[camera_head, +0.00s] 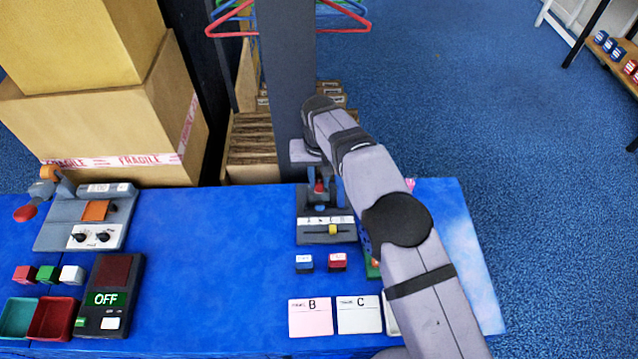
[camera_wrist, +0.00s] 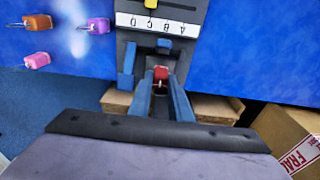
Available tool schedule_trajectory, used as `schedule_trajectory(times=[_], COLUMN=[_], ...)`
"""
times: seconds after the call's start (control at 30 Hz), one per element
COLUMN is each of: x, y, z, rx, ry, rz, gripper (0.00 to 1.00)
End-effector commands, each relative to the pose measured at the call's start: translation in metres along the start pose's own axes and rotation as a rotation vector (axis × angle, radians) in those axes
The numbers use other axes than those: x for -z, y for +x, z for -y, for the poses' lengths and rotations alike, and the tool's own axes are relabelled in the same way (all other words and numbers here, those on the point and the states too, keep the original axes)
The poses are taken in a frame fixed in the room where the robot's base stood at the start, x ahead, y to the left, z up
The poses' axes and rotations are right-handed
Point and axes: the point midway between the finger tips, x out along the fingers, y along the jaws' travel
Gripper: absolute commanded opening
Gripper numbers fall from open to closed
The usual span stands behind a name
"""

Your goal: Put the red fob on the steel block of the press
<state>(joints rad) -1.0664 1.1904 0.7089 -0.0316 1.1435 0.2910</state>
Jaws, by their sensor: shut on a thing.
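My gripper (camera_wrist: 161,84) has two blue fingers shut on the red fob (camera_wrist: 160,73). In the head view my gripper (camera_head: 324,188) is over the back part of a grey device with a lettered A to D scale and yellow slider, seemingly the press (camera_head: 312,238). The red fob (camera_head: 319,186) shows as a small red spot between the fingers. The press (camera_wrist: 125,48) also shows in the wrist view, with the fob over its dark channel. The steel block cannot be made out clearly around the fingers. I cannot tell whether the fob touches anything.
An orange-red fob (camera_wrist: 38,22), a purple fob (camera_wrist: 98,26) and a pink fob (camera_wrist: 37,61) lie beside the press. Small blocks and cards B (camera_head: 310,322) and C (camera_head: 358,320) are in front. A grey column (camera_head: 287,80) stands behind.

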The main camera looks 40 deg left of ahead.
Motion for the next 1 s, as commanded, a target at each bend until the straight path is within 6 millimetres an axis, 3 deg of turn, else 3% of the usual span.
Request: schedule_trajectory(times=[0.23,0.67,0.7,0.73,1.0], x=[-0.003,-0.004,-0.003,-0.003,-0.003], y=[0.026,0.033,0.031,0.031,0.031], z=[0.0,0.0,0.0,0.0,0.0], rx=[0.0,0.0,0.0,0.0,0.0], ry=[0.0,0.0,0.0,0.0,0.0], rz=[0.001,0.0,0.0,0.0,0.0], gripper=[0.0,0.0,0.27,0.34,0.36])
